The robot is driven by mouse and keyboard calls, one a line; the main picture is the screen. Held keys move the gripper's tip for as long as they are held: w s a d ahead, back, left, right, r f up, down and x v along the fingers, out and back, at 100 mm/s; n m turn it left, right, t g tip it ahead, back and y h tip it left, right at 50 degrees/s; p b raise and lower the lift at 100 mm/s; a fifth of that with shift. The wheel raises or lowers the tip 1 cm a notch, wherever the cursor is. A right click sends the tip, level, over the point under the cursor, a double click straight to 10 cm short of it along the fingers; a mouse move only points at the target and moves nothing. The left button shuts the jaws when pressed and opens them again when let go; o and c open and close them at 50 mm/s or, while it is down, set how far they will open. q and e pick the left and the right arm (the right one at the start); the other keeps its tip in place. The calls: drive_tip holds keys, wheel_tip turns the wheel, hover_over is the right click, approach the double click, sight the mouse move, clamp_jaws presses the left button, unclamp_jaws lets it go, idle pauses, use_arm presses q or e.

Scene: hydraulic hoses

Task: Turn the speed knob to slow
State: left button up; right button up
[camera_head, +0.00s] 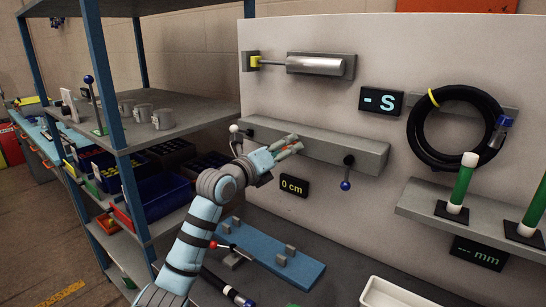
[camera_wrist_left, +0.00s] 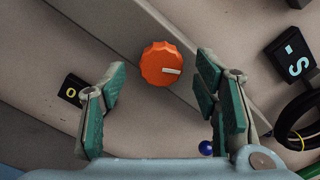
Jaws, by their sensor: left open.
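The speed knob (camera_wrist_left: 161,64) is an orange, scalloped dial with a pale pointer mark, mounted on the face of a grey block. In the left wrist view its mark points to the right. My left gripper (camera_wrist_left: 158,100) is open, with a green-padded finger on each side of the knob in that view, not visibly touching it. My right gripper is in neither view.
A lever with a blue ball (camera_head: 346,184) hangs from the block's right part. A display reading "- S" (camera_head: 381,102) and a coiled black hose (camera_head: 412,130) are on the panel. A "0 cm" display (camera_head: 294,186) is below the block. Shelves (camera_head: 180,122) with mugs stand left.

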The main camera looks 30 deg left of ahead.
use_arm(q)
drive_tip(key=s+a, duration=0.1)
drive_tip(key=s, duration=0.9)
drive_tip(key=shift+s+a, duration=0.2)
